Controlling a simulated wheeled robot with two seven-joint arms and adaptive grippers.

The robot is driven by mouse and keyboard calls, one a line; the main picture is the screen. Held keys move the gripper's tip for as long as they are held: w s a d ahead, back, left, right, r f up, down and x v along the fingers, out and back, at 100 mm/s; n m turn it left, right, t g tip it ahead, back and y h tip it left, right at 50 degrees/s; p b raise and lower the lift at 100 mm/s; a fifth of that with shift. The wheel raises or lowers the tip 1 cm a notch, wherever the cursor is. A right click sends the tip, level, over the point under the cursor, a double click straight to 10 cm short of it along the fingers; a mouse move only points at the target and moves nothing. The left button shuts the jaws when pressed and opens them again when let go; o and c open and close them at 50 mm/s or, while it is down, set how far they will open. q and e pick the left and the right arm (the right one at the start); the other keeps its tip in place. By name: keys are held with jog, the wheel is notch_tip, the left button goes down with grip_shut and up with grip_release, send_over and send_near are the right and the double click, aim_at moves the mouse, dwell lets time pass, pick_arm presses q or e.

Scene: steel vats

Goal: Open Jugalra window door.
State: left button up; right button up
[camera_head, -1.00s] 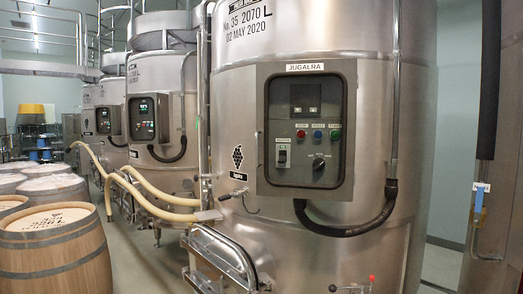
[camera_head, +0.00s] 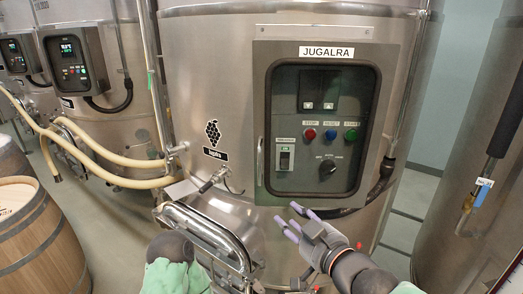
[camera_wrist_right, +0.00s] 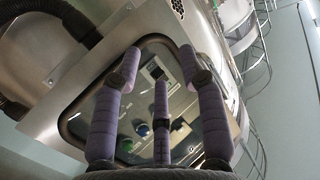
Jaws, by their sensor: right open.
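The Jugalra control box (camera_head: 384,100) is on the front of the large steel vat. Its window door (camera_head: 300,190) is shut, with a dark clear pane in a grey frame. A slim upright handle (camera_head: 259,160) is on the door's left edge. My right gripper (camera_head: 290,217) is open and empty, with its purple fingers just below the door's lower edge, apart from the handle. In the right wrist view, the open fingers (camera_wrist_right: 160,62) point up towards the window door (camera_wrist_right: 98,105). My left arm shows at the bottom left, but its fingers do not show.
A curved metal hatch (camera_head: 205,235) juts out below and left of the box. A black cable (camera_head: 383,185) hangs at the box's lower right. Yellow hoses (camera_head: 100,160) and a wooden barrel (camera_head: 42,240) are at the left. Open floor shows right of the vat.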

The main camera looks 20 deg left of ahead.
jog(key=n+y+p, duration=0.1)
jog(key=y+p, duration=0.1)
send_near(261, 167)
pick_arm(q)
notch_tip(261, 167, up, 5)
jog(key=shift+w+f+p, duration=0.1)
jog(key=shift+f+p, duration=0.05)
jog(key=shift+p, duration=0.65)
pick_arm(e)
jog(key=shift+t, duration=0.3)
jog(key=x, duration=1)
jog(key=shift+w+a+f, duration=0.2)
jog(key=shift+f, duration=0.2)
grip_shut()
